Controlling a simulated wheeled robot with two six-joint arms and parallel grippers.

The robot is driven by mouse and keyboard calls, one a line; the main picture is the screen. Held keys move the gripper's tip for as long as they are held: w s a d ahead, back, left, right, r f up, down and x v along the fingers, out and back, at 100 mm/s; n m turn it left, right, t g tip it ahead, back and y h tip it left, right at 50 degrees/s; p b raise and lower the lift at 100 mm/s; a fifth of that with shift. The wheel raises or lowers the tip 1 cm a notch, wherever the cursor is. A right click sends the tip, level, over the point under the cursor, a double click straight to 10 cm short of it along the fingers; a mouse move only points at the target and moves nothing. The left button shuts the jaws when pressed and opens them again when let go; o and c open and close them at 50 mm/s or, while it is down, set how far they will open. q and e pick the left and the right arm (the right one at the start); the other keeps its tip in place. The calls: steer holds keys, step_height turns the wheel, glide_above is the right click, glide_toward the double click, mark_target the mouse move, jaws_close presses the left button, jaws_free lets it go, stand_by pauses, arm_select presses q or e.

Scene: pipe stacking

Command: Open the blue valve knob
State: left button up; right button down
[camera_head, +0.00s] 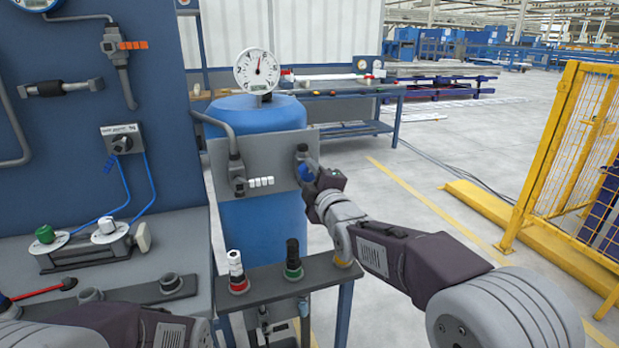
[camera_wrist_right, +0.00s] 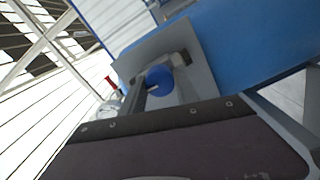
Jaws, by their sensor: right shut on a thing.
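The blue valve knob (camera_head: 305,172) sits on the right side of a grey plate (camera_head: 279,165) in front of a blue tank (camera_head: 266,220). My right gripper (camera_head: 312,171) reaches it from the right and is shut on it. In the right wrist view the round blue knob (camera_wrist_right: 158,78) shows between the fingers, with a dark finger along its left side. The gripper partly hides the knob in the head view. Part of my left arm crosses the bottom left of the head view; its gripper does not show.
A dial gauge (camera_head: 256,71) stands on top of the tank. A narrow shelf (camera_head: 265,280) with red and green fittings lies below the plate. A blue panel (camera_head: 75,110) stands left. A yellow fence (camera_head: 565,140) stands right, with open floor before it.

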steer(key=shift+n, duration=0.3)
stand_by(0.4)
steer(key=c, duration=0.9)
jaws_free()
steer(key=v, duration=0.9)
